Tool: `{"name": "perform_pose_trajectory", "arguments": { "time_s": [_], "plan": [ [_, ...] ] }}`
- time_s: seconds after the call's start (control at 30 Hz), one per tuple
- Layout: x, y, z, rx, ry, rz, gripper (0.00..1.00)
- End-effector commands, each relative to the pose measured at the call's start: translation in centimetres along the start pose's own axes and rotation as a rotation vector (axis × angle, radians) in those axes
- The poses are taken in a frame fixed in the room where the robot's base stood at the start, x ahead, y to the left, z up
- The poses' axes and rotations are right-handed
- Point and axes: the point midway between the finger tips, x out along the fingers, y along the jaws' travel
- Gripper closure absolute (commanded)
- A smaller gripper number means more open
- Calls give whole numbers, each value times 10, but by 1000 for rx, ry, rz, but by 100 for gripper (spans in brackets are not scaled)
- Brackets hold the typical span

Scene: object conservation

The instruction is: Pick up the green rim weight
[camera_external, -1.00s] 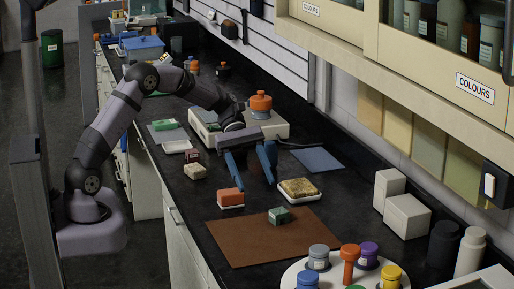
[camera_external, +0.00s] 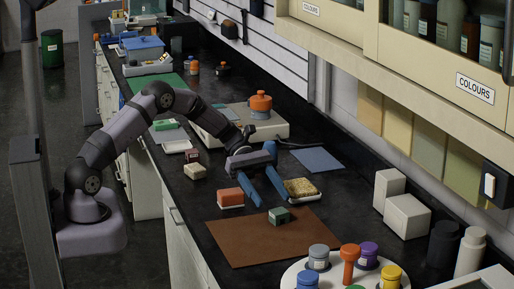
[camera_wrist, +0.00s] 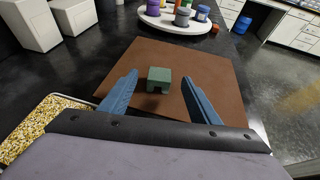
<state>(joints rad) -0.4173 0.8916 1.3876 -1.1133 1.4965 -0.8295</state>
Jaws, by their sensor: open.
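The green rim weight (camera_external: 279,216) is a small dark green block with a notch in its near side. It sits on the brown mat (camera_external: 262,243) near the mat's back edge. In the wrist view the weight (camera_wrist: 158,80) lies ahead of my gripper, between the lines of its two blue fingers. My gripper (camera_external: 269,200) is open and empty, with its fingers behind the weight and apart from it. In the wrist view the gripper (camera_wrist: 163,86) has a wide gap between its fingertips.
An orange block (camera_external: 230,196) on a white dish stands left of the fingers. A dish with a yellow-brown grainy filling (camera_external: 300,187) is close on the right. A round white tray (camera_external: 290,272) with several coloured jars is in front. The brown mat is otherwise clear.

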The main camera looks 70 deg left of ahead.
Motion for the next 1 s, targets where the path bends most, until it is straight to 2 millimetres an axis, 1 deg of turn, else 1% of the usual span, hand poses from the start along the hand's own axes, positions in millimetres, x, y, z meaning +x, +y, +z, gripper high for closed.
{"name": "perform_pose_trajectory", "arguments": {
  "time_s": [0.17, 0.4, 0.5, 0.6, 0.8, 0.83, 0.87, 0.9, 0.97, 1.0],
  "plan": [
    [10, -1, 1, -1, -1, -3, 44],
    [39, -1, 0, -1, -2, -3, 44],
    [48, -1, -1, -1, 0, -2, 44],
    [52, -1, -2, -1, 0, -1, 44],
    [52, 0, -2, 0, 0, 0, 44],
    [52, 0, -2, 0, 0, 0, 46],
    [52, 0, -2, 0, 0, 0, 53],
    [52, 0, -2, 0, 0, 0, 63],
    [52, 0, -2, 0, 0, 0, 77],
    [52, 0, -2, 0, 0, 0, 87]
  ]
}}
